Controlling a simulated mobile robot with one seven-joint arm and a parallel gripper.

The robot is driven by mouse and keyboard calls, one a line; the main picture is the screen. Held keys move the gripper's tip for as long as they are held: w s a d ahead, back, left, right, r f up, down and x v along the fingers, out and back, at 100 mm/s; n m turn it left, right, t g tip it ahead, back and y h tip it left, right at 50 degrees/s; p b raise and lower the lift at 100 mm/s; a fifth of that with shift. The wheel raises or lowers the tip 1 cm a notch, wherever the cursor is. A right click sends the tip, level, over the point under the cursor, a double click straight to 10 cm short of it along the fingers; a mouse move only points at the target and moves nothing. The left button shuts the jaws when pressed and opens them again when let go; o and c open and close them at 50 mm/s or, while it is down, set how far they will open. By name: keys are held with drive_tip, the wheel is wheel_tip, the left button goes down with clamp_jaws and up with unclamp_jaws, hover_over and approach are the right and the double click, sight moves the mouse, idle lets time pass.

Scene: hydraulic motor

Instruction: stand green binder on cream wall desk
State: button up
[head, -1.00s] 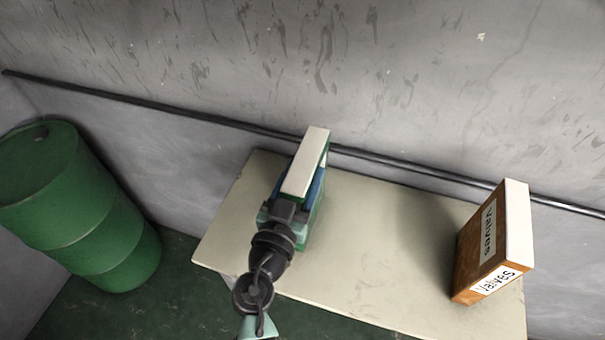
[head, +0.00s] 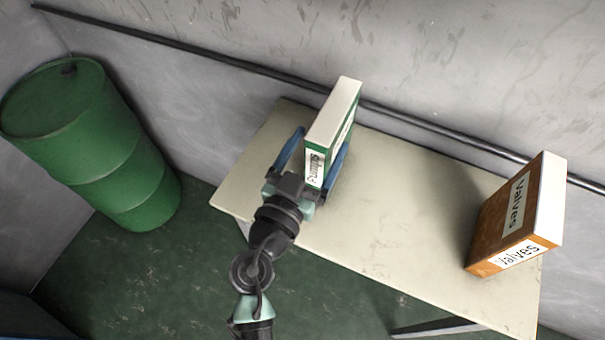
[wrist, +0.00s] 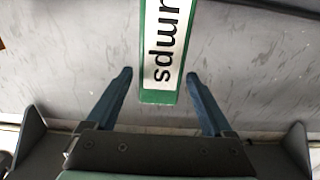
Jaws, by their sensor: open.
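The green binder (head: 334,128) with a white top and a "Pumps" label stands upright on the cream wall desk (head: 400,220), near its left end by the wall. In the wrist view the green binder (wrist: 165,55) shows its labelled spine between and beyond the fingertips. My gripper (head: 317,150) is open, with one blue finger on each side of the binder. In the wrist view my gripper (wrist: 158,75) shows a gap between each finger and the spine. The binder's base is partly hidden by my gripper.
An orange-brown "Valves" binder (head: 505,225) stands at the desk's right end. The desk between the binders is clear. A dark pipe (head: 430,127) runs along the wall behind the desk. A green drum (head: 95,150) stands on the floor at left.

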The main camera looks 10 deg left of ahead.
drive_tip(key=b+v, duration=0.2)
drive_tip(key=v, duration=0.5)
drive_tip(key=w+d+r+t, duration=0.2)
drive_tip(key=w+r, duration=0.1)
drive_tip(key=r, duration=1)
drive_tip(key=w+d+r+t, duration=0.2)
drive_tip(key=w+r, duration=0.2)
drive_tip(key=r, duration=1)
drive_tip(key=s+r+n+t+y, duration=0.1)
drive_tip(key=s+r+t+y, duration=0.1)
drive_tip(key=r, duration=0.7)
drive_tip(key=s+r+n+t+y, duration=0.2)
drive_tip(key=s+r+t+y, duration=0.1)
drive_tip(key=s+r, duration=0.4)
wheel_tip(320, 180, up, 3)
drive_tip(key=shift+s+r+n+t+y, duration=0.2)
drive_tip(key=shift+r+n+t+y, duration=0.1)
drive_tip(key=shift+t, duration=0.3)
drive_tip(key=shift+f, duration=0.15)
